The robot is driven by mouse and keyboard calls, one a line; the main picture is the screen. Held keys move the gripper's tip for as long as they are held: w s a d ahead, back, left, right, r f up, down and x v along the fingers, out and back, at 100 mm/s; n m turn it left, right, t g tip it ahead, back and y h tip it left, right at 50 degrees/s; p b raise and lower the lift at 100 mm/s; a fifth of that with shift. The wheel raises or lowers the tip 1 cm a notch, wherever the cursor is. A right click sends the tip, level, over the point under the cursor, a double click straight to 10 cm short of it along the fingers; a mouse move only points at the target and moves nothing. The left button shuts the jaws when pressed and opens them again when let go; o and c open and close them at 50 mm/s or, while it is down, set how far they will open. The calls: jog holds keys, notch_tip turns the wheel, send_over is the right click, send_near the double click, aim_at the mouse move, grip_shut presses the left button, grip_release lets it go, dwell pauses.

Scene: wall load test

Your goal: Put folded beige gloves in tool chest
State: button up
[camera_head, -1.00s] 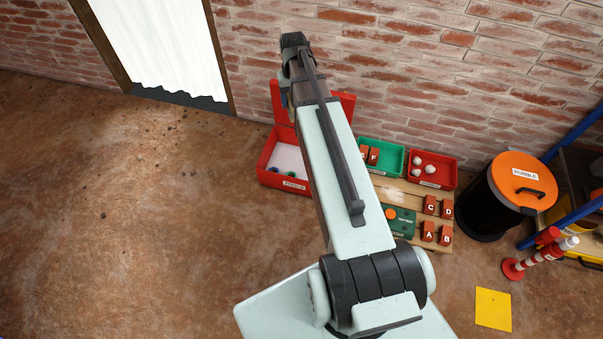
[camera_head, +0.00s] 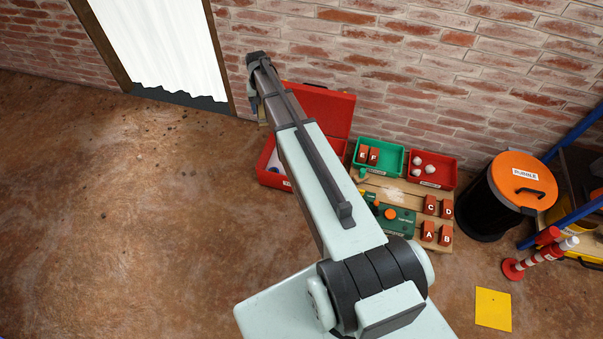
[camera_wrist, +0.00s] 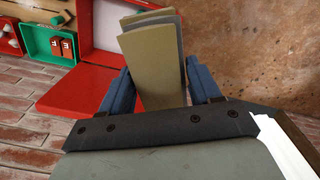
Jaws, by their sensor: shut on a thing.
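The folded beige gloves (camera_wrist: 152,62) are held between the two blue fingers of my gripper (camera_wrist: 160,88) in the wrist view. They stick out past the fingertips as a folded, layered bundle. The red tool chest (camera_head: 325,108) stands open against the brick wall in the head view, partly hidden by my arm. Its raised lid and pale inside also show in the wrist view (camera_wrist: 76,92). My gripper is above and to the left of the chest in the head view, with the gloves apart from its floor.
A green bin (camera_head: 380,153) with red blocks E and F and a red bin (camera_head: 431,168) with pale lumps stand right of the chest. A wooden board (camera_head: 398,190) holds more lettered blocks. A rubble bin (camera_head: 505,192) stands further right. The floor at left is clear.

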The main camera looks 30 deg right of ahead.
jog(key=w+d+f+m, duration=0.1)
jog(key=d+f, duration=0.4)
jog(key=f, duration=0.6)
jog(key=w+d+f+m, duration=0.2)
jog(key=d+f, duration=0.2)
jog(key=f, duration=0.7)
jog(key=shift+s+d+f+m, duration=0.4)
jog(key=shift+s+d+f, duration=0.8)
jog(key=shift+f, duration=4.45)
jog(key=shift+s+d+f+m, duration=0.4)
jog(key=shift+s+d+f, duration=0.8)
jog(key=shift+f, duration=4.5)
jog(key=shift+s+d+f+m, duration=0.55)
jog(key=shift+d+f, duration=1.1)
jog(key=shift+f, duration=4)
jog(key=shift+s+f, duration=0.1)
jog(key=shift+f, duration=0.15)
jog(key=o, duration=0.8)
jog(key=shift+r, duration=0.1)
notch_tip(320, 180, up, 12)
jog(key=shift+r, duration=0.15)
